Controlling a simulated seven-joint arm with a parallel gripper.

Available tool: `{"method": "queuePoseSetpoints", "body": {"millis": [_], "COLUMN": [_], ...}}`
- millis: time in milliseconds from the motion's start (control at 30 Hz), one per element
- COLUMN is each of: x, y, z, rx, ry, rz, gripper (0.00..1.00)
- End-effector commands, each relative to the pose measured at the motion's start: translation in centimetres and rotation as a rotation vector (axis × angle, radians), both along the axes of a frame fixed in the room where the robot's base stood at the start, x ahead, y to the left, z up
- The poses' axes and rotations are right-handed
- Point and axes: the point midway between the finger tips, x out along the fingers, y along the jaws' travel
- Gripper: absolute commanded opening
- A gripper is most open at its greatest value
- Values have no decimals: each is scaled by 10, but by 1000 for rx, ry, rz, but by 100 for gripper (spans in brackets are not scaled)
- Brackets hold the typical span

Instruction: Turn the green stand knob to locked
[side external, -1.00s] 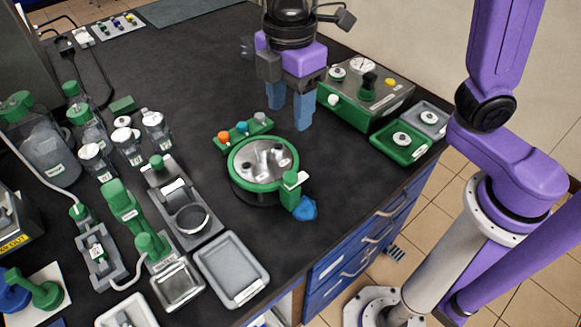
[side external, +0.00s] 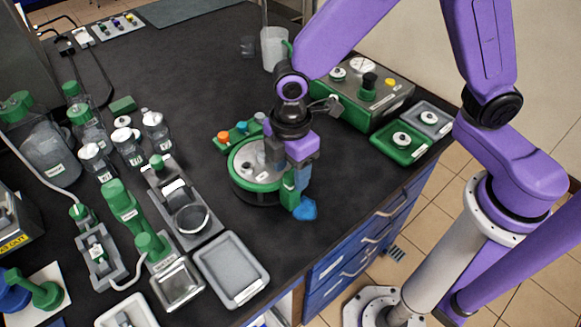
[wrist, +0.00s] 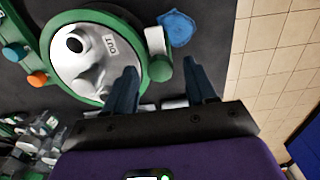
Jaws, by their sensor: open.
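The round green stand has a green rim (side external: 240,183) around a pale metal top. The green stand knob (wrist: 160,68), with a white bar beside it, is at the stand's edge in the wrist view. A blue piece (wrist: 177,28) lies just beyond it and also shows in the side view (side external: 305,211). My gripper (side external: 297,184) points down over the knob's side of the stand and hides most of it there. In the wrist view my open fingers (wrist: 161,68) lie on either side of the knob. I cannot tell whether they touch it.
A rack with orange and blue knobs (side external: 240,132) stands behind the stand. A green-and-steel box (side external: 365,95) and a green tray (side external: 402,153) are to the right. A grey tray (side external: 232,268) lies in front.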

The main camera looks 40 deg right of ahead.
Motion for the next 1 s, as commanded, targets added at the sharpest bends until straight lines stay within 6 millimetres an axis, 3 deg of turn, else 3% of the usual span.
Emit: {"method": "queuePoseSetpoints", "body": {"millis": [333, 500, 1000], "x": [0, 0, 0], "y": [0, 0, 0], "z": [-3, -3, -3], "rx": [0, 0, 0], "ry": [0, 0, 0], "rz": [0, 0, 106], "gripper": [56, 1, 0]}}
